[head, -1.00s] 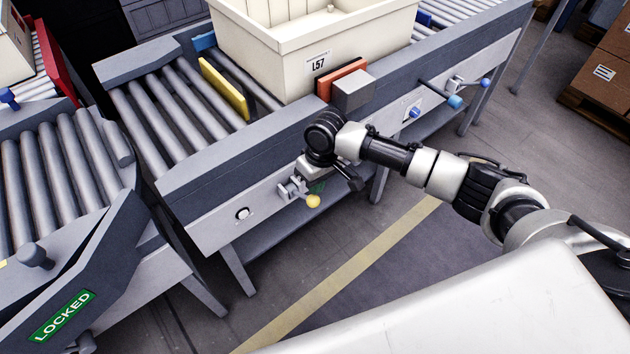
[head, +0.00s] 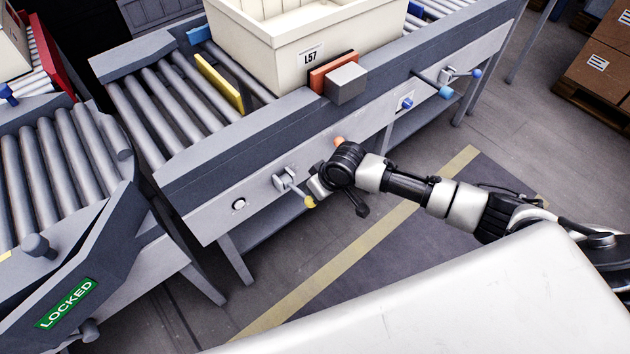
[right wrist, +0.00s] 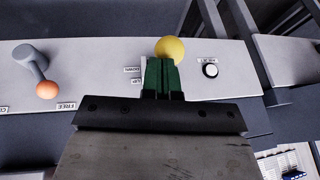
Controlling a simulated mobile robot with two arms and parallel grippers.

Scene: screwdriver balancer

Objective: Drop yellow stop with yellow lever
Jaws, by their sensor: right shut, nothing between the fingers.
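The yellow stop (head: 218,82) is a yellow plate standing up between the rollers, left of the cream tote. The yellow lever's ball knob (head: 310,202) sits at the end of a grey arm from a bracket (head: 285,181) on the conveyor's side panel. My right gripper (head: 315,193) is shut and empty beside the knob. In the right wrist view, its green fingers (right wrist: 162,77) are together, with the yellow knob (right wrist: 170,49) just past their tips; I cannot tell whether they touch. My left gripper is out of view.
The cream tote (head: 300,55) labelled L57 stands on the rollers behind an orange stop (head: 333,72). An orange-knobbed lever (right wrist: 46,90) and a white round button (right wrist: 210,70) flank the yellow lever. A blue lever (head: 446,92) is farther right. Open floor lies in front.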

